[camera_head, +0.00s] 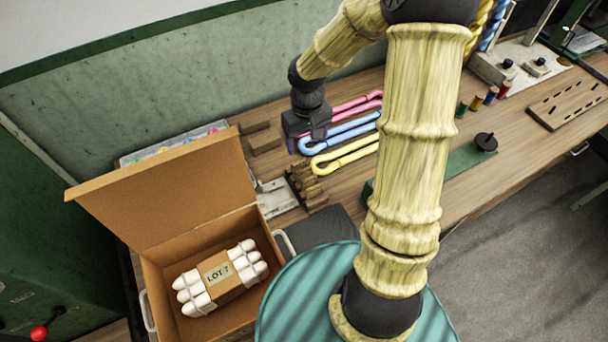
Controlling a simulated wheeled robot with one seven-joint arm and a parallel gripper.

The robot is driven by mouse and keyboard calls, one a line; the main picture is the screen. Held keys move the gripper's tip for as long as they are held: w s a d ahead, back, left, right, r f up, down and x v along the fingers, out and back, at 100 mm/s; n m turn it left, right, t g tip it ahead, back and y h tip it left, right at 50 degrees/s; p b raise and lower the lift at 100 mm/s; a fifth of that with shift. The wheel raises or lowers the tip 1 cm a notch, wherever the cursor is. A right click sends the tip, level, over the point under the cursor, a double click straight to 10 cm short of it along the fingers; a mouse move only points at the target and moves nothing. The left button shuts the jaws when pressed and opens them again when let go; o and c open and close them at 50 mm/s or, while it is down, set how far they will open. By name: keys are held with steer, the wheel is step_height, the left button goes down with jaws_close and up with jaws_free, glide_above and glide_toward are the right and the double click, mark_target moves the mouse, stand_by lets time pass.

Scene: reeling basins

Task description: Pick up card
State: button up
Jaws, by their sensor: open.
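A pale card marked "LOT 7" (218,273) lies on a brown band around a bundle of white rolls (248,260) in an open cardboard box (152,275). It is the only card I can make out; whether it is loose or fixed to the band, I cannot tell. My gripper (307,146) is open and points down over the workbench, behind and to the right of the box, well apart from the card. It is beside the left ends of the pink and blue looped skeins.
Pink, blue and yellow skeins (345,158) lie right of my gripper. Wooden blocks (264,141) and a brown slotted rack (306,185) are close by. The raised box lid (170,192) stands left. Small spools (490,95) and a holed board (568,103) sit farther right.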

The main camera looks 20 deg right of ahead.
glide_above(304, 176)
steer(key=f, duration=0.7)
steer(key=shift+w+d+f, duration=0.1)
steer(key=shift+d+f, duration=0.15)
steer(key=shift+d, duration=0.1)
steer(key=f, duration=0.5)
steer(key=shift+a+f+p, duration=0.1)
steer(key=shift+a+p, duration=0.2)
steer(key=shift+a, duration=0.05)
steer(key=shift+c, duration=0.2)
steer(key=c, duration=1)
